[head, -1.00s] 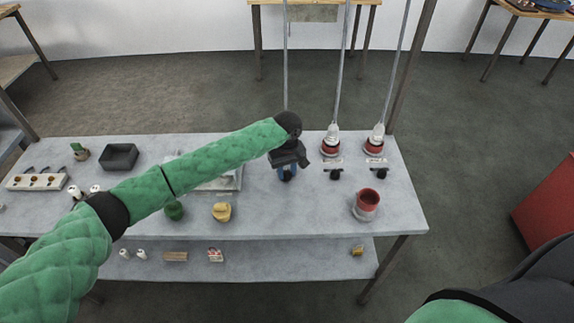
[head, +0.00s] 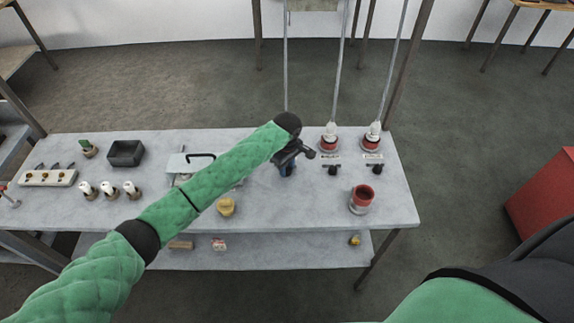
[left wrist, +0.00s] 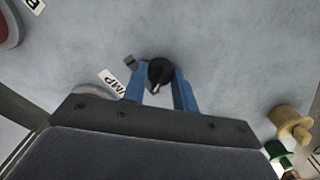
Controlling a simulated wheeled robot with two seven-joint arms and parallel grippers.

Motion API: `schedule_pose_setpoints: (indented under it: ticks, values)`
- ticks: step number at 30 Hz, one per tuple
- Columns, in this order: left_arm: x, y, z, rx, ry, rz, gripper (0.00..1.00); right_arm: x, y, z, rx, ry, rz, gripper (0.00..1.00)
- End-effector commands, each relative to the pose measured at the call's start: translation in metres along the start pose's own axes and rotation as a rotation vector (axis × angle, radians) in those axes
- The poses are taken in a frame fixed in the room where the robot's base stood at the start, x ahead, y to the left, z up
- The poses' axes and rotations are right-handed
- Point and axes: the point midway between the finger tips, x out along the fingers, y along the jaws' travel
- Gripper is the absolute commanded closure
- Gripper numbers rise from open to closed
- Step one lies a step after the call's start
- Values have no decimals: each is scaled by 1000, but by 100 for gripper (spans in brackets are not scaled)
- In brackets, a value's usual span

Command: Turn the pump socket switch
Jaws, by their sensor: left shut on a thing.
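My left gripper (head: 287,171) reaches down at the leftmost of three hanging cords. In the left wrist view its blue fingers are shut on a black round switch knob (left wrist: 160,71) with a pale pointer mark. A white label ending in "MP" (left wrist: 111,83) lies beside it, partly covered by the gripper. In the head view the gripper and arm hide this knob and socket. My right gripper is not in view.
Two more red-and-white sockets (head: 329,140) (head: 371,137) with cords stand to the right, with black knobs (head: 332,170) (head: 376,168) in front. A red cup (head: 361,199) and a yellow object (head: 226,207) stand near the front edge. A dark tray (head: 125,153) is at left.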

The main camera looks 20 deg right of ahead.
Motion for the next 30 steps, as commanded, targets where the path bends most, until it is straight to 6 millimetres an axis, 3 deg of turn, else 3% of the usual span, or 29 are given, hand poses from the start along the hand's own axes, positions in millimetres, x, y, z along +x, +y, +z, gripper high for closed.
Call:
schedule_pose_setpoints:
  ticks: [10,11,14,27,30]
  values:
    - [0,0,-1,-3,1,0,95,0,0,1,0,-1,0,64]
    - [0,0,-1,-3,1,0,70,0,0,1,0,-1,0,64]
    - [0,0,-1,-3,1,0,50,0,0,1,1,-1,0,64]
    - [-9,1,0,-1,0,4,50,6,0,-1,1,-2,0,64]
    - [-22,1,0,-1,0,4,50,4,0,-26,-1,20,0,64]
